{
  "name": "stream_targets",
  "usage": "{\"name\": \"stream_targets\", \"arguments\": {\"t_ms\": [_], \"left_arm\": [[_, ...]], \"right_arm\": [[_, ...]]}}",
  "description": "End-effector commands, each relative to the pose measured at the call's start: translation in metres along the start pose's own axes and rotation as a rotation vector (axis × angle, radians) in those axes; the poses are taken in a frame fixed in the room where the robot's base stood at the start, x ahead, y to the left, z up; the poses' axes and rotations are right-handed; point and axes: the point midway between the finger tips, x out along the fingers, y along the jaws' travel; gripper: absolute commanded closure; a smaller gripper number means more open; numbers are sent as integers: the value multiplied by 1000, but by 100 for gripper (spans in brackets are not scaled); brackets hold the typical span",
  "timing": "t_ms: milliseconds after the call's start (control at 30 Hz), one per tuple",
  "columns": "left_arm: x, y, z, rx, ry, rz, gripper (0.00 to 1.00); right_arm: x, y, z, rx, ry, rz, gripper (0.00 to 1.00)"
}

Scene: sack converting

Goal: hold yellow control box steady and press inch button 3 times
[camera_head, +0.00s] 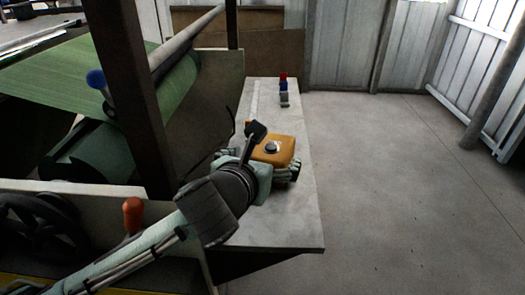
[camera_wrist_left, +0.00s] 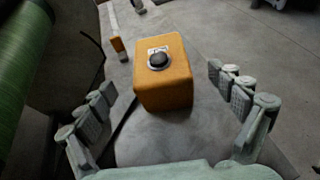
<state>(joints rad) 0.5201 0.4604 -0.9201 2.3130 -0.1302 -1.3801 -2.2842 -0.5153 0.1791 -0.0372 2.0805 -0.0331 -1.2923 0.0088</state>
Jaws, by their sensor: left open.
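The yellow control box (camera_head: 283,153) stands on the grey table (camera_head: 297,225), and it also shows in the left wrist view (camera_wrist_left: 165,90). A round dark button (camera_head: 271,147) sits on its top, also seen in the left wrist view (camera_wrist_left: 158,61). My left gripper (camera_head: 261,165) is open over the near side of the box. In the left wrist view its fingers (camera_wrist_left: 163,88) spread wide to both sides, with visible gaps to the box. My arm hides part of the near left side of the box in the head view. My right gripper is not in view.
Small red (camera_head: 283,76), blue (camera_head: 284,87) and grey (camera_head: 285,100) items stand at the table's far end. A dark post (camera_head: 137,95) and a green fabric roll (camera_head: 110,125) are left. Open floor lies right.

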Motion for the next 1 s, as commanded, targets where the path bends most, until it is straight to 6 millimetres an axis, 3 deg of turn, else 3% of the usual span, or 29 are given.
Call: {"name": "stream_targets", "arguments": {"t_ms": [300,500,867,1000], "left_arm": [[47,0,-1,-1,2,2,7],[68,0,0,0,0,-1,7],[73,0,0,0,0,-1,7],[73,0,0,0,0,0,23]], "right_arm": [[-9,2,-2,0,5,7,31],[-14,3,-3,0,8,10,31],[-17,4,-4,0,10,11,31],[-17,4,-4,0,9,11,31]]}}
